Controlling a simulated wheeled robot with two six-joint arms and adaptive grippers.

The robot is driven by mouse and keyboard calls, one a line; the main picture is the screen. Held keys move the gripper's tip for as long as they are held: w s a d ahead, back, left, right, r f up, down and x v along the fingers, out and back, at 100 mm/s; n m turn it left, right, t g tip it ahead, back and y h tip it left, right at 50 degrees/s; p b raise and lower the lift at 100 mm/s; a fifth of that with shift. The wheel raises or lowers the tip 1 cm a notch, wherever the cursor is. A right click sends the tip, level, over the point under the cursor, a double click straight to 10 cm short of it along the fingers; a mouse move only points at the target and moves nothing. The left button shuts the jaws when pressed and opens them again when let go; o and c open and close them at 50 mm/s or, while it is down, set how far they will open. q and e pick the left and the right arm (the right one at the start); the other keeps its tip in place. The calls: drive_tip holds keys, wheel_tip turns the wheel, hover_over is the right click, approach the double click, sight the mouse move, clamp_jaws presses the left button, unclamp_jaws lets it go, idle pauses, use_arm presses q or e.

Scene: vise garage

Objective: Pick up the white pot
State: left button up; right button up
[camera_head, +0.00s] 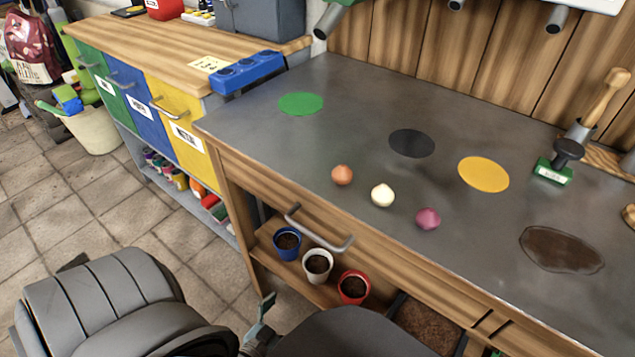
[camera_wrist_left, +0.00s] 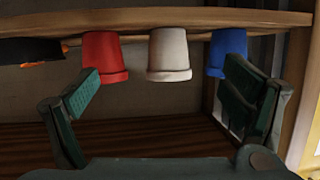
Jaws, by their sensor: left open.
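The white pot (camera_head: 318,264) holds dark soil and stands on the low shelf under the bench, between a blue pot (camera_head: 287,243) and a red pot (camera_head: 353,287). In the left wrist view, which looks upside down, the white pot (camera_wrist_left: 170,55) shows between the spread fingers of my left gripper (camera_wrist_left: 163,88). The gripper is open and empty, apart from the pot. In the head view only a bit of my left gripper (camera_head: 264,312) shows, below the pots near the bottom edge; the rest is hidden by my arm.
The shelf board (camera_head: 262,250) runs under the bench drawer, whose handle (camera_head: 318,232) juts out above the pots. The red and blue pots stand close on both sides of the white pot. A soil-filled tray (camera_head: 428,326) lies farther right.

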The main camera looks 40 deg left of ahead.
sight(310, 274)
drive_tip(key=w+f+b, duration=0.3)
drive_tip(key=f+b, duration=0.1)
use_arm(q)
drive_tip(key=w+a+t, duration=0.1)
drive_tip(key=w, duration=0.2)
drive_tip(key=w+r+t, duration=0.1)
drive_tip(key=w, duration=0.3)
drive_tip(key=w+a+r+t+y+b, duration=0.1)
drive_tip(key=w, duration=0.2)
drive_tip(key=shift+w+a+n+t, duration=0.25)
drive_tip(key=shift+a+n+t, duration=0.05)
drive_tip(key=shift+n+t, duration=0.1)
drive_tip(key=w, duration=0.1)
drive_tip(key=w+b, duration=0.1)
drive_tip(key=w, duration=0.1)
drive_tip(key=w+b, duration=0.1)
drive_tip(key=w, duration=0.1)
drive_tip(key=shift+a+f, duration=0.35)
drive_tip(key=shift+w+r+b, duration=0.1)
drive_tip(key=shift+w+b, duration=0.2)
drive_tip(key=shift+w, duration=0.05)
drive_tip(key=c, duration=1.4)
use_arm(e)
wheel_tip(310, 274, up, 9)
drive_tip(key=w+a+n, duration=0.1)
drive_tip(key=w, duration=0.1)
drive_tip(key=shift+a, duration=0.25)
